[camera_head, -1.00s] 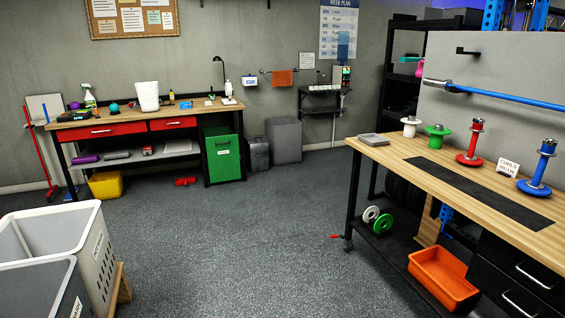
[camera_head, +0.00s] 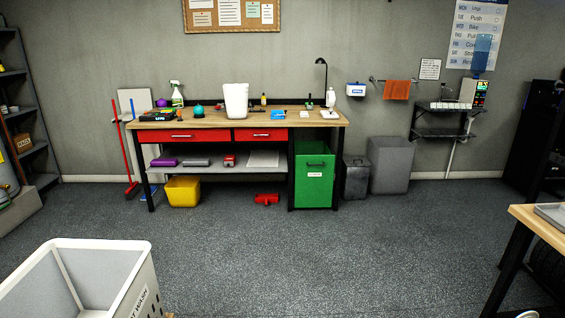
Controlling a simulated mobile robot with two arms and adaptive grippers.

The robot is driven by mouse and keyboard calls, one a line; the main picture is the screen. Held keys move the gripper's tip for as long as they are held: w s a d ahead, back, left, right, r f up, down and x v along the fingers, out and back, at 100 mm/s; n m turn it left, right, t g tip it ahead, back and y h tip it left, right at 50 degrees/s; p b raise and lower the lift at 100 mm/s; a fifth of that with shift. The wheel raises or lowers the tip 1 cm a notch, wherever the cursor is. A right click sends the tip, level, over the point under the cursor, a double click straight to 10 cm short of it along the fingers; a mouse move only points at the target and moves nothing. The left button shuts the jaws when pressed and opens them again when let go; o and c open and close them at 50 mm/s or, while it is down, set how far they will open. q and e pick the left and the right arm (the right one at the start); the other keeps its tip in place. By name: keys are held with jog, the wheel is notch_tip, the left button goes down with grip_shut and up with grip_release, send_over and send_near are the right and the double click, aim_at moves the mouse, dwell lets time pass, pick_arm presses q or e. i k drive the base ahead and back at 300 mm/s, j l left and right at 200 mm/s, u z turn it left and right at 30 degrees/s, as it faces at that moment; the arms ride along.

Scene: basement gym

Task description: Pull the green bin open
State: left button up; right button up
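The green bin (camera_head: 314,186) is a tall green front under the right end of the wooden workbench (camera_head: 180,124), against the far wall. It has a dark handle near its top and a small white label below it. It looks shut, with its front about level with the bench frame. Neither of my grippers shows in the head view, and the bin is well across the room from me.
A white laundry bin (camera_head: 140,275) stands close at the lower left. A wooden table (camera_head: 535,220) juts in at the right. Grey bins (camera_head: 390,165) stand right of the green bin. The middle floor is clear.

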aim_at(311, 172)
jog(key=i, duration=2.2)
